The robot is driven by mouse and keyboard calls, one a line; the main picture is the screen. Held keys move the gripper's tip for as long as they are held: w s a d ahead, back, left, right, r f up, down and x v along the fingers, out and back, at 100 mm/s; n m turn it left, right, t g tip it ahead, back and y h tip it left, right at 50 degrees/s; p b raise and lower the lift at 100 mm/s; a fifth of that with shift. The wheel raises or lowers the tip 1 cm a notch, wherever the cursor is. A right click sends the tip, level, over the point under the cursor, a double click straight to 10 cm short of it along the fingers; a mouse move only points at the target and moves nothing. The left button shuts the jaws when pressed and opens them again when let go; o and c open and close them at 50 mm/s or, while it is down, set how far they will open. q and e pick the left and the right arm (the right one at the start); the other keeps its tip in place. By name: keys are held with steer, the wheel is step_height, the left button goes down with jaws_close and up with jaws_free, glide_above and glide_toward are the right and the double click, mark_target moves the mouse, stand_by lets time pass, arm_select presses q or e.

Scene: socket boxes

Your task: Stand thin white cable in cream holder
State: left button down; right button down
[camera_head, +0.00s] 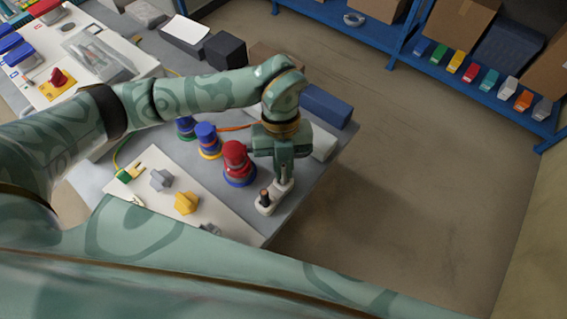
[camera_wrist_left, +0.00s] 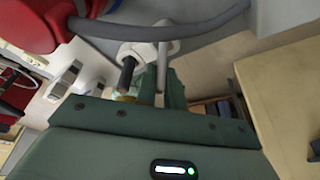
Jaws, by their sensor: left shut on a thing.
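The cream holder (camera_head: 272,205) stands near the table's right front edge, with two round sockets. A dark, copper-toned peg stands upright in its nearer socket. My left gripper (camera_head: 282,172) points down right above the farther socket. It is shut on the thin white cable (camera_wrist_left: 162,68), which looks like a slim pale rod between the fingers. In the left wrist view the holder (camera_wrist_left: 134,50) lies just beyond the fingertips, and the cable's far end overlaps the second socket ring. I cannot tell how deep it sits. My right gripper is not in view.
A red round connector (camera_head: 236,160) and a blue one (camera_head: 207,138) stand left of the holder. A white board (camera_head: 150,205) carries grey and yellow knobs. A blue box (camera_head: 326,104) lies behind my gripper. A grey cable (camera_wrist_left: 190,30) curves past the holder. Floor lies beyond the table edge.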

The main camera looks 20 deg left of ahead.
arm_select(q)
steer(key=shift+f, duration=0.15)
steer(key=shift+f+b, duration=0.4)
steer(key=shift+f, duration=0.45)
steer(key=c, duration=1.4)
jaws_free()
steer(key=s+d+p+v, duration=0.1)
steer(key=p+v, duration=0.6)
steer(key=v, duration=1.6)
steer(key=shift+s+r+p, duration=0.3)
steer(key=shift+p, duration=0.1)
